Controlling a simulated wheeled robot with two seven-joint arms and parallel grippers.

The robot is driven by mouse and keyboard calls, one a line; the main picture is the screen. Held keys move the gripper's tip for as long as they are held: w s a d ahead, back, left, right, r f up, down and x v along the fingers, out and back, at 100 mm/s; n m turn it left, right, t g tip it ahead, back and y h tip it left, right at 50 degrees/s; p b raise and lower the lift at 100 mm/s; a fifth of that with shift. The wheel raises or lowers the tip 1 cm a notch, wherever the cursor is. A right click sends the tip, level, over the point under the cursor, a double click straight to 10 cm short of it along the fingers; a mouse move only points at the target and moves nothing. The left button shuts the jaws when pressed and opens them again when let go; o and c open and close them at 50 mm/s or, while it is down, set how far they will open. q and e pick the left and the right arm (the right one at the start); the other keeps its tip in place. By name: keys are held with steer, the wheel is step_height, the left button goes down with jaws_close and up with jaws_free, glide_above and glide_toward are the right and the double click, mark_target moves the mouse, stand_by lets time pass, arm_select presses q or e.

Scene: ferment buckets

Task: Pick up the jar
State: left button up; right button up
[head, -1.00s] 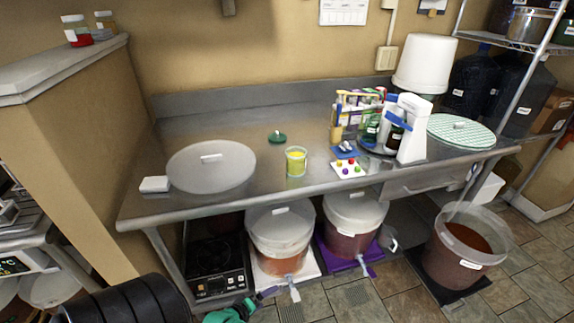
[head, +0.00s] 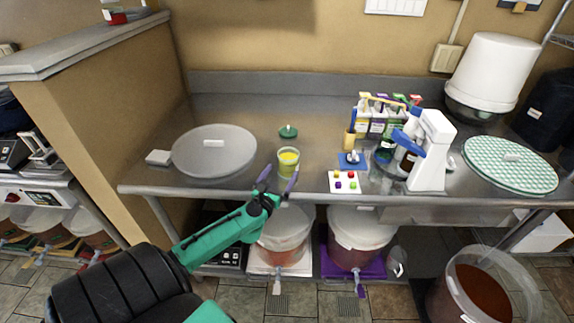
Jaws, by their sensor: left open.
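The jar (head: 288,161) is a small clear glass with yellow contents and no lid on it. It stands upright near the front edge of the steel table (head: 235,106). A dark green lid (head: 288,132) lies on the table just behind it. My left gripper (head: 278,176) is open, with its two purple fingers pointing up toward the jar, at the table's front edge. The fingers appear in front of and just below the jar; I cannot tell whether they touch it. My right gripper is not in view.
A large round lid (head: 214,152) lies left of the jar. A white card with coloured balls (head: 345,182), a blue pad and a white-and-blue device (head: 430,150) stand to the right. Buckets (head: 355,240) stand under the table. The tabletop behind the jar is mostly clear.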

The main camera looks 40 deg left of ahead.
mark_target(284, 170)
arm_select(q)
steer(key=x, duration=0.4)
steer(key=shift+w+d+r, duration=0.1)
steer(key=shift+w+d, duration=0.15)
steer(key=shift+w, duration=0.1)
steer(key=shift+w+a, duration=0.15)
steer(key=shift+w, duration=0.05)
steer(key=shift+s, duration=0.1)
steer(key=c, duration=1.5)
jaws_close()
